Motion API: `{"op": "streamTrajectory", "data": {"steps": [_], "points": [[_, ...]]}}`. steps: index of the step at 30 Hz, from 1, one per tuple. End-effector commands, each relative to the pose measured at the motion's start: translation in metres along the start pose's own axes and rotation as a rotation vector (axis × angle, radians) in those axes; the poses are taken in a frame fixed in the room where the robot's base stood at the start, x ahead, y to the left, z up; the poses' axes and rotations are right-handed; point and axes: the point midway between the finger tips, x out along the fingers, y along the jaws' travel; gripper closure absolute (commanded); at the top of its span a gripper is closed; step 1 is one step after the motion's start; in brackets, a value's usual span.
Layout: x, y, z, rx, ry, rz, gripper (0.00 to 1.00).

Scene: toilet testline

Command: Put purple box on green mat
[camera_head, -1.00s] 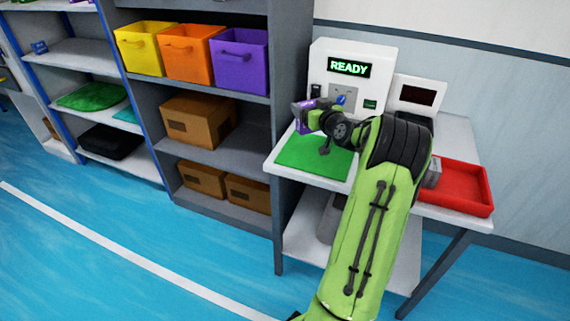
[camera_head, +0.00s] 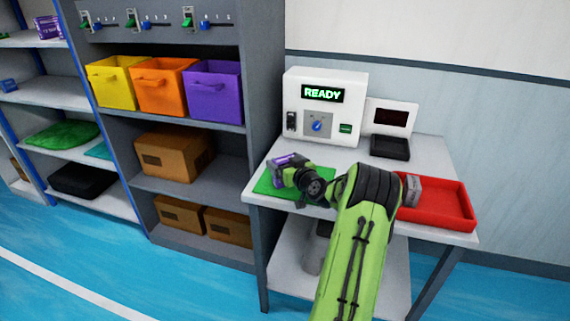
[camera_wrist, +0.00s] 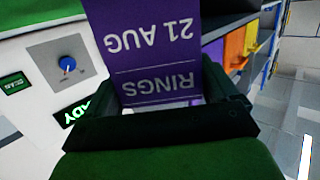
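The purple box (camera_head: 284,160) is in my gripper (camera_head: 288,172) at the left part of the table. In the wrist view the purple box (camera_wrist: 150,50) fills the top middle, with "RINGS" and "21 AUG" printed on it, between the gripper's fingers. The green mat (camera_head: 266,186) lies under the box and gripper on the white table; most of it is hidden by them. I cannot tell whether the box touches the mat.
A machine reading READY (camera_head: 322,110) stands behind the mat. A red tray (camera_head: 450,215) with a grey box (camera_head: 412,188) is at the right. A dark shelf with purple (camera_head: 213,95), orange (camera_head: 162,88) and yellow bins (camera_head: 112,84) is at the left.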

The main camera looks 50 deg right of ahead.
Motion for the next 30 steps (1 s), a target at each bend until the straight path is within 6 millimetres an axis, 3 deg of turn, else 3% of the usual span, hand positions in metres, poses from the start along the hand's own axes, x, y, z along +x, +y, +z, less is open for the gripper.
{"op": "streamTrajectory", "data": {"steps": [2,11,22,26,30], "points": [[0.0,0.0,-0.001,0.0,0.0,0.0,0.0],[-0.001,0.0,-0.006,0.001,0.0,0.0,0.0],[-0.095,0.001,-0.003,0.002,-0.002,0.004,0.0],[-0.115,0.001,-0.003,0.001,-0.001,0.002,0.0],[-0.121,0.0,-0.004,0.0,0.001,0.0,0.0]]}}
